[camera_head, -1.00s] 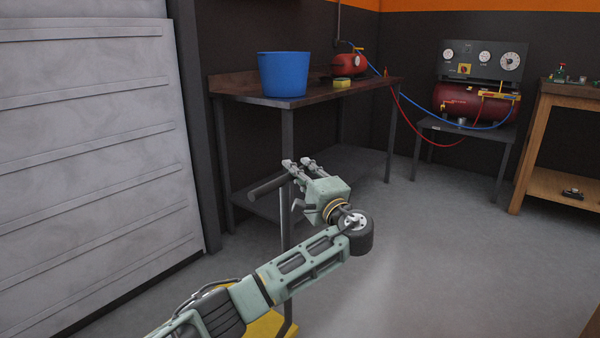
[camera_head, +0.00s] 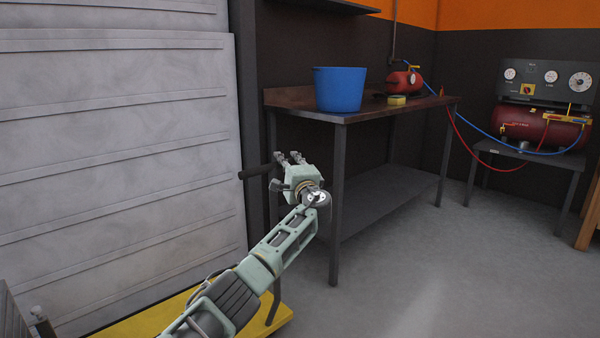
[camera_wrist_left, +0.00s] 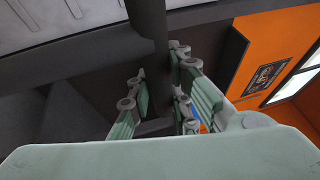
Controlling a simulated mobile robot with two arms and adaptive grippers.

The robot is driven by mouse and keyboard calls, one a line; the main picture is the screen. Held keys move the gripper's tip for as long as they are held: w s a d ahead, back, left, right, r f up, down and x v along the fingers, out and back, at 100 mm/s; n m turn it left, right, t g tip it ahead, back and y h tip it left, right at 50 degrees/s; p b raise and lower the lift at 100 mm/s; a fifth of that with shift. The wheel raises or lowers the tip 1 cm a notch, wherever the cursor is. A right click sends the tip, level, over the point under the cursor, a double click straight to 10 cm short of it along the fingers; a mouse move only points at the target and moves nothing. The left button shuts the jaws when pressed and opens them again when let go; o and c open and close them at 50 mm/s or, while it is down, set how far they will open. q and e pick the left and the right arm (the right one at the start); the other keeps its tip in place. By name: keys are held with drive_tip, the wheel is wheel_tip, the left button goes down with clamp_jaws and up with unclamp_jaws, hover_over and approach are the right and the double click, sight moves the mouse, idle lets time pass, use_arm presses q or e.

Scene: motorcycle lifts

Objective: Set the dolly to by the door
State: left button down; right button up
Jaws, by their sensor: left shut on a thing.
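The dolly's yellow deck (camera_head: 277,314) shows low in the head view, partly behind my left arm. Its dark handle grip (camera_head: 257,171) sticks out to the left of my left gripper (camera_head: 288,160). My left gripper is shut on the handle. In the wrist view the dark handle bar (camera_wrist_left: 148,22) runs down between the fingers of my left gripper (camera_wrist_left: 160,100). The large pale ribbed door (camera_head: 115,150) fills the left of the head view, with the deck close along its foot. My right gripper is not in view.
A workbench (camera_head: 335,210) stands just right of and beyond my gripper, carrying a blue bucket (camera_head: 340,90) and a yellow sponge (camera_head: 397,100). A red compressor (camera_head: 535,128) sits on a small table at the far right. The floor (camera_head: 430,275) at lower right is clear.

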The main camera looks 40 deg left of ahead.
use_arm(q)
drive_tip(key=shift+a+r, duration=0.1)
drive_tip(key=shift+a, duration=0.9)
drive_tip(key=shift+s, duration=0.1)
drive_tip(key=c, duration=1.6)
unclamp_jaws()
drive_tip(key=shift+a, duration=0.15)
drive_tip(key=shift+d, duration=0.2)
drive_tip(key=shift+s+d+f, duration=0.1)
drive_tip(key=shift+d+f, duration=0.2)
drive_tip(key=shift+d, duration=0.35)
drive_tip(key=v, duration=1)
drive_tip(key=shift+s+d, duration=0.15)
drive_tip(key=shift+s, duration=0.15)
